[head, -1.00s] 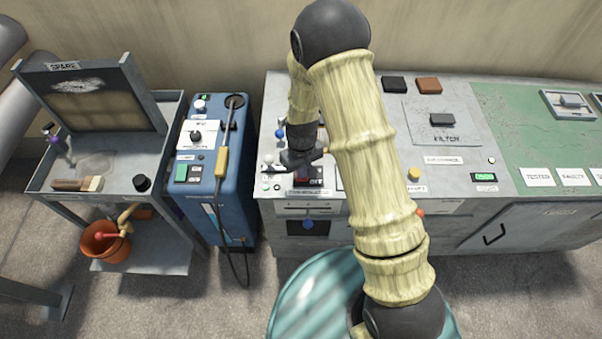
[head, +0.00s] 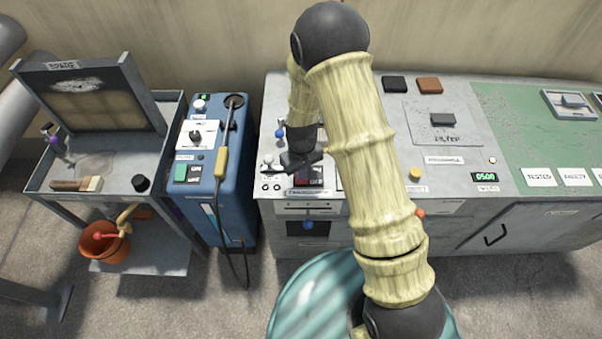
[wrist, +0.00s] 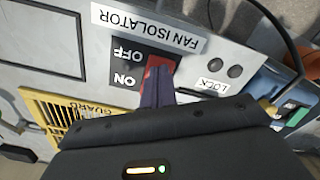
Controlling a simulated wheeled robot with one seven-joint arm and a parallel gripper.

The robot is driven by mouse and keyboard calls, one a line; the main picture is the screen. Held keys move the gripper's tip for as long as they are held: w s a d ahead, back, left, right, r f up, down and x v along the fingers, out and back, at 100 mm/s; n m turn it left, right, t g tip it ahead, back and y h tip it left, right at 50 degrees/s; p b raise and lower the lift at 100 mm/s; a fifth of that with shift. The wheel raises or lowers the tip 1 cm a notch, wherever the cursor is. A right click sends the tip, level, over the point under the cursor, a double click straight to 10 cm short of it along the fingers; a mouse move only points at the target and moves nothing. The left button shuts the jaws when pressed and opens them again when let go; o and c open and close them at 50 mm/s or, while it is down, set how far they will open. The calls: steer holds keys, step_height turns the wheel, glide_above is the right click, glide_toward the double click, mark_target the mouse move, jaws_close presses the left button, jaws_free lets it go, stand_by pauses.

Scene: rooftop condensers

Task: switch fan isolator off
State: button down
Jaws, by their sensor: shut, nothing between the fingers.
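The fan isolator is a red switch (wrist: 160,66) on a black plate (wrist: 126,64) printed OFF and ON, beside a FAN ISOLATOR label (wrist: 150,28) in the wrist view. In the head view its red part (head: 314,172) shows on the grey bench, partly behind my gripper. My gripper (wrist: 157,80) is shut and empty, its fingertips at the red switch beside the OFF and ON words. I cannot tell whether they touch it. The fingers hide the ON end of the switch, and its position is unclear. The gripper also shows in the head view (head: 312,160).
Two dark round spots (wrist: 225,66) sit by a LOCK label. A yellow guard (wrist: 52,112) is close by. A blue cabinet (head: 232,190) with a yellow-handled cable stands left of the bench. A grey trolley (head: 110,190) is farther left. My arm covers the bench middle.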

steer(key=shift+r, duration=0.1)
step_height(320, 180, up, 7)
steer(key=p, duration=0.5)
steer(key=shift+p, duration=0.3)
stand_by(0.5)
steer(key=s+d+r+m+t, duration=0.1)
steer(key=s+d+r+m, duration=0.1)
steer(key=s+d+r, duration=0.2)
steer(key=s+d+r+m, duration=0.1)
steer(key=s+d+r, duration=0.3)
steer(key=r, duration=0.5)
steer(key=s+d+r+m+t, duration=0.1)
steer(key=s+d+r+m, duration=0.1)
steer(key=s+d+r, duration=0.2)
step_height(320, 180, up, 3)
steer(key=shift+s+d+r+m+t+p, duration=0.15)
steer(key=shift+s+d+m+t+p, duration=0.25)
steer(key=shift+d, duration=0.35)
steer(key=shift+w, duration=0.25)
